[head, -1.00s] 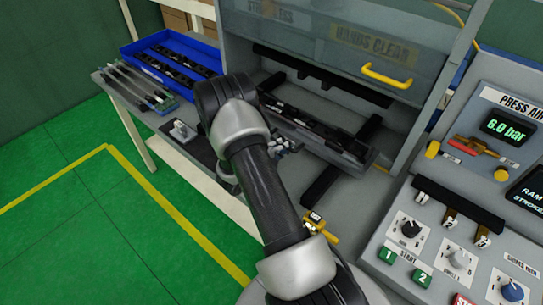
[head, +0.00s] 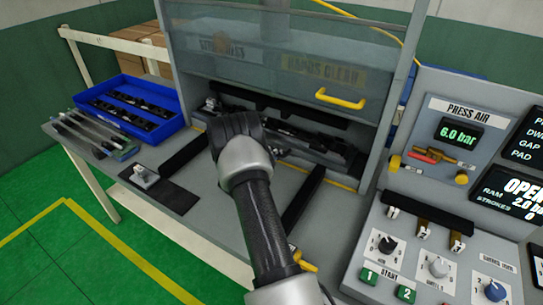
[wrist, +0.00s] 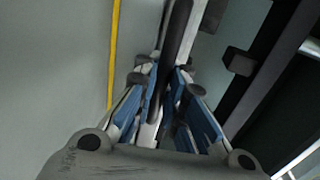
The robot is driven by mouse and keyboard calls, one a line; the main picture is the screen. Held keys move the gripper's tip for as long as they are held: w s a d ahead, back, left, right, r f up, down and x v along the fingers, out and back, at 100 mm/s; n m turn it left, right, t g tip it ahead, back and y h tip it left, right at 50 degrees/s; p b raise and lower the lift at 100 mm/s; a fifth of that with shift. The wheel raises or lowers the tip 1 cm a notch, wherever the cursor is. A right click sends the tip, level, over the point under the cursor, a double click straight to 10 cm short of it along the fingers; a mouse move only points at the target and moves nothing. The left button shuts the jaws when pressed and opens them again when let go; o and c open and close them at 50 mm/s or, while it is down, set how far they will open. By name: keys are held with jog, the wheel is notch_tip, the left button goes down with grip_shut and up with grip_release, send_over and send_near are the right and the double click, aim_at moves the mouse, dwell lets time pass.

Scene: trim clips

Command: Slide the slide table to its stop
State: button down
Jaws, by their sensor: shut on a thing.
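The slide table (head: 325,153), carrying a long black trim part, sits under the press opening at the back of the bench. Its dark rails (head: 303,200) run bare toward the front. My arm covers its middle in the head view, and my gripper is hidden there behind my wrist. In the wrist view my gripper (wrist: 166,78) has its blue-padded fingers closed around a dark bar (wrist: 178,35), which looks like the table's handle. Whether the table touches its stop cannot be seen.
The guard window with a yellow handle (head: 340,99) hangs above the opening. A blue bin (head: 133,128) of black trims stands at the left, with clear strips beside it. A small grey piece (head: 143,174) lies on a dark mat. The button panel (head: 430,250) is at the right.

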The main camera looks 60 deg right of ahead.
jog(key=shift+w+r, duration=0.1)
jog(key=shift+r, duration=0.1)
jog(key=c, duration=1.7)
grip_release()
jog(key=shift+f, duration=0.1)
jog(key=shift+o, duration=0.2)
jog(key=shift+a, duration=0.1)
jog(key=v, duration=1.2)
